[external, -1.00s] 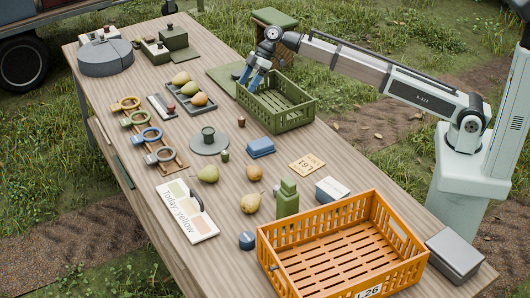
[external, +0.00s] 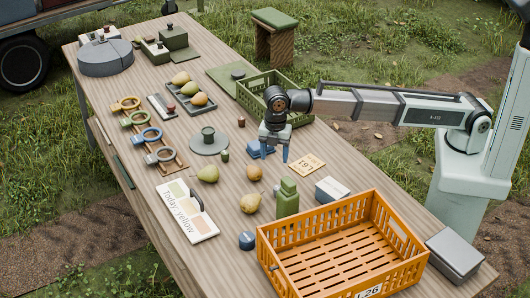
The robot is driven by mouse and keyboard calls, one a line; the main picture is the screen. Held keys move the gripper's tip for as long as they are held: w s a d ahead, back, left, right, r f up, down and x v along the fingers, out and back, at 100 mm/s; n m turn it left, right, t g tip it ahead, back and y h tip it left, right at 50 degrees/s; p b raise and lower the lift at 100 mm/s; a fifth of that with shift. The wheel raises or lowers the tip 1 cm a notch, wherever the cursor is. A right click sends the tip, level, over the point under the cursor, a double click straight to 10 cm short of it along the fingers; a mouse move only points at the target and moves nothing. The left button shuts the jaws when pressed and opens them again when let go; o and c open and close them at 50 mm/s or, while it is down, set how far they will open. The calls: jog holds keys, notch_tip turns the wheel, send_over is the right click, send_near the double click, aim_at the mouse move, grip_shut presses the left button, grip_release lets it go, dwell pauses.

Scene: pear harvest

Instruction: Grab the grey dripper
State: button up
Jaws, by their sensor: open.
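The grey ring-shaped piece (external: 160,155) sits at the near end of a wooden rack (external: 168,148) on the left of the table; it is the grey one in a row with blue, green and yellow ones. I cannot tell for sure that it is the dripper. My gripper (external: 275,157) is open and points down over the middle of the table, well to the right of the rack. Nothing shows between the fingers.
A green crate (external: 252,105) stands behind my gripper and an orange crate (external: 266,240) in front right. Loose pears (external: 208,174), a green bottle (external: 287,204) and a grey round plate (external: 195,147) with a green pot lie around. A "Today: yellow" card (external: 203,228) lies near the left edge.

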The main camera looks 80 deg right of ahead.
send_over(276, 187)
notch_tip(276, 187, down, 9)
jog(key=shift+r, duration=0.2)
jog(key=shift+s+f, duration=0.15)
jog(key=shift+f, duration=1.2)
jog(key=shift+s+f, duration=0.1)
jog(key=shift+f, duration=1.25)
jog(key=c, duration=1.1)
